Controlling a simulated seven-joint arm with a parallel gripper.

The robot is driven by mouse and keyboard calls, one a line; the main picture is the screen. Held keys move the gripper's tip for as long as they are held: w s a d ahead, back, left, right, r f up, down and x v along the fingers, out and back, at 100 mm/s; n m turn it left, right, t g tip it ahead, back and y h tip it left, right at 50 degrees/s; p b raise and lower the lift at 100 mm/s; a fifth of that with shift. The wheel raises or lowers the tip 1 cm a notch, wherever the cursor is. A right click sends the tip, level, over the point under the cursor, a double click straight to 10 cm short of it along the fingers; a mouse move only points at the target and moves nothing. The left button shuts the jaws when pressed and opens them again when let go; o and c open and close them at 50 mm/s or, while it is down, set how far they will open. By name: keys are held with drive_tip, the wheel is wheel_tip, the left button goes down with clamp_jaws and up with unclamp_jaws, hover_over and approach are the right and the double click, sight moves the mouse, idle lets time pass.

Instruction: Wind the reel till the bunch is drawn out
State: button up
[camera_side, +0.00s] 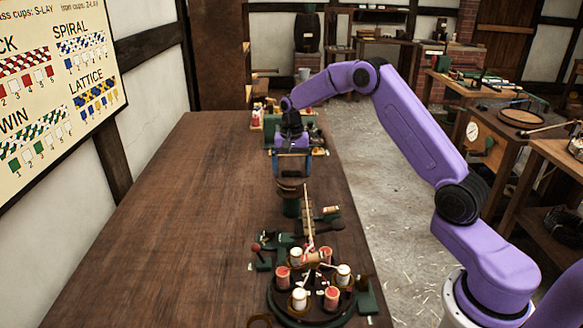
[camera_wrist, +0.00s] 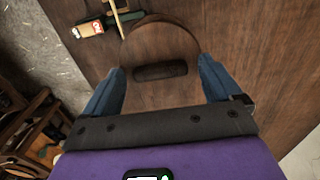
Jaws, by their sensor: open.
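The reel, a round wooden drum (camera_wrist: 160,38) with a dark oblong slot or bar on its face, fills the middle of the wrist view. In the side view it is a brown drum (camera_side: 291,186) on a dark green foot. My gripper (camera_side: 293,172) is over the reel, jaws open. In the wrist view its blue fingers (camera_wrist: 160,66) are on opposite sides of the drum; I cannot tell whether they touch it. A pale strip (camera_side: 308,210) runs from near the reel toward the bobbin plate (camera_side: 312,313). I cannot make out the bunch.
Several red and white bobbins (camera_side: 332,297) stand on the plate at the table's near end. A red-knobbed lever (camera_side: 256,248) is beside it. A small labelled spool (camera_wrist: 88,29) lies near the reel. More gear (camera_side: 262,112) is at the far end. The table's left side (camera_side: 170,220) is clear.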

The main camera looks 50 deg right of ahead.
drive_tip(key=c, duration=1.1)
drive_tip(key=shift+o, duration=0.2)
drive_tip(key=shift+n, duration=0.3)
drive_tip(key=n, duration=0.4)
drive_tip(key=shift+n, duration=0.3)
drive_tip(key=shift+r+n, duration=0.1)
drive_tip(key=shift+n, duration=2.5)
drive_tip(key=o, duration=1.1)
drive_tip(key=shift+c, duration=0.2)
